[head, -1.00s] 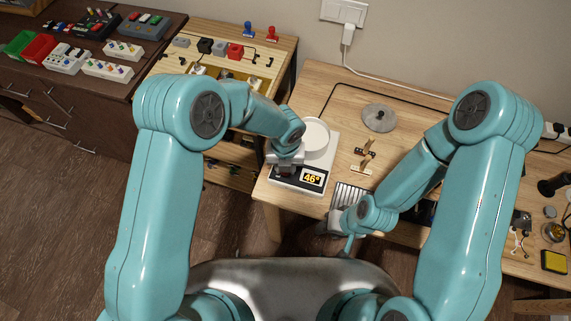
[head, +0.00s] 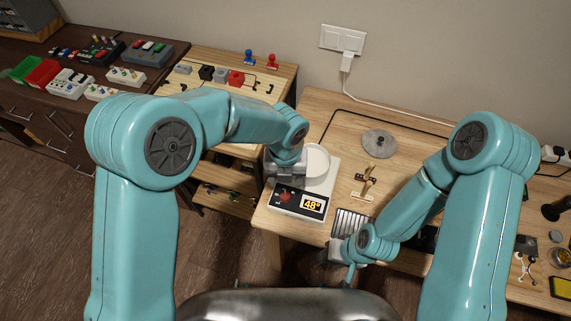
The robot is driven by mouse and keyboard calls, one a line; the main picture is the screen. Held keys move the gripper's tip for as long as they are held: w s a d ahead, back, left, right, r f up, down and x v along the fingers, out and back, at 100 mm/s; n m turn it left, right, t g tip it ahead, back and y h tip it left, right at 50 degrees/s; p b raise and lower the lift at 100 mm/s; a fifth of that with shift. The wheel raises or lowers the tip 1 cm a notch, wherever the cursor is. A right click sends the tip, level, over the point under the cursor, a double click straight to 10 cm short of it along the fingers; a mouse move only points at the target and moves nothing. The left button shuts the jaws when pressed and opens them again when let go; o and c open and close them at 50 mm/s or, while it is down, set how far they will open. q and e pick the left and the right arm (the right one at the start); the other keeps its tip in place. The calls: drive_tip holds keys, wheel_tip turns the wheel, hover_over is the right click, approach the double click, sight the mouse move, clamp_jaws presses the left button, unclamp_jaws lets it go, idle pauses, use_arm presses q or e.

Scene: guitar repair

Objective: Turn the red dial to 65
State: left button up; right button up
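The white device (head: 322,188) stands at the left front corner of the wooden table, with a round white plate (head: 316,162) on top. Its black front panel carries the red dial (head: 285,196) at the left and a display (head: 312,205) reading about 48 at the right. My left gripper (head: 285,176) is just behind and above the dial, seen from above, apart from it as far as I can tell; its fingertips are hidden. My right gripper (head: 335,254) is low at the table's front edge, away from the device; its fingers are too small to read.
A grey disc (head: 379,143) and small brass-coloured parts (head: 366,180) lie behind and right of the device. A ribbed metal piece (head: 350,223) is at the front edge. A white cable (head: 347,80) runs from the wall socket (head: 342,40).

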use_arm(q)
wheel_tip(320, 180, up, 7)
drive_tip(key=shift+r, duration=0.15)
drive_tip(key=shift+s, duration=0.1)
idle(0.6)
